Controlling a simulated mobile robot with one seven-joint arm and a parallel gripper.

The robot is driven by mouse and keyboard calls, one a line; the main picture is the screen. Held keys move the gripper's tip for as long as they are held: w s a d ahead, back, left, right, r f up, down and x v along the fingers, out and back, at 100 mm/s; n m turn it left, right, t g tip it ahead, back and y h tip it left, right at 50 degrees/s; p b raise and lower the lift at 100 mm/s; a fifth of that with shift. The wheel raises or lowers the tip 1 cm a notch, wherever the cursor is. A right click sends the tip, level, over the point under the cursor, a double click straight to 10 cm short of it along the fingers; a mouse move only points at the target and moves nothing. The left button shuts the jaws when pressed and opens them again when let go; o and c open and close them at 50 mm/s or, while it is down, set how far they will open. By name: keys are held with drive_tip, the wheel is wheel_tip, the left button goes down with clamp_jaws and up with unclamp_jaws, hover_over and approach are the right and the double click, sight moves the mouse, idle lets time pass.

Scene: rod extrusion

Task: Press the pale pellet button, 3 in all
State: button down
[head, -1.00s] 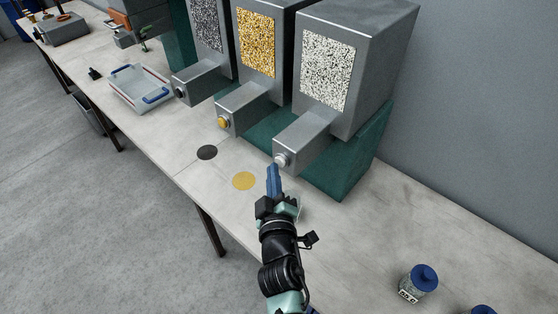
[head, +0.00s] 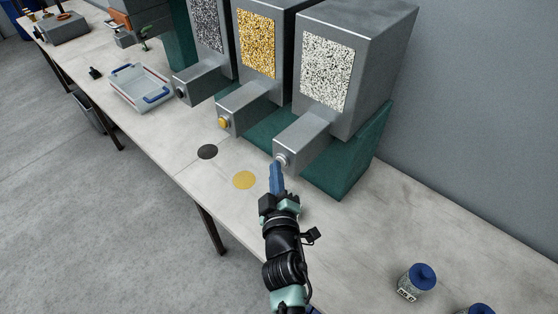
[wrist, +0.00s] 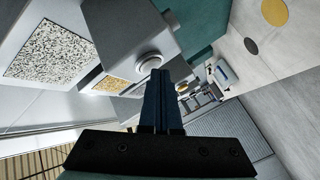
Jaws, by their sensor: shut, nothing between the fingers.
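The pale pellet button (head: 283,161) is a light round knob on the front end of the arm-like box of the dispenser with white speckled pellets (head: 325,73). It also shows in the wrist view (wrist: 149,63), just beyond the fingertips. My gripper (head: 275,164) has its blue fingers closed together, empty, with the tips right at the button. In the wrist view the closed fingers (wrist: 158,75) point at the button's lower edge. I cannot tell whether they touch it or press it in.
The yellow pellet dispenser (head: 257,45) with its yellow button (head: 223,122) and a dark pellet dispenser (head: 207,25) stand to the left. A yellow disc (head: 244,180) and a dark disc (head: 207,152) lie on the table. A clear tray (head: 135,92) is farther left; a blue-lidded jar (head: 418,281) is at right.

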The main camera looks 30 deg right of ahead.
idle(0.4)
drive_tip(key=shift+s+a+f+b, duration=0.1)
drive_tip(key=shift+f+b, duration=0.1)
drive_tip(key=shift+b, duration=0.15)
drive_tip(key=shift+s+a+r+b, duration=0.15)
drive_tip(key=shift+s+a+b, duration=0.1)
drive_tip(key=shift+a+b, duration=0.35)
drive_tip(key=shift+s+a+b, duration=0.3)
drive_tip(key=shift+a+b, duration=0.4)
drive_tip(key=shift+a, duration=0.1)
drive_tip(key=shift+s+a+b, duration=0.25)
drive_tip(key=shift+a+b, duration=0.45)
drive_tip(key=shift+a, duration=0.15)
drive_tip(key=shift+s+a+b, duration=0.3)
drive_tip(key=shift+a+b, duration=0.4)
drive_tip(key=shift+a, duration=0.1)
idle(0.4)
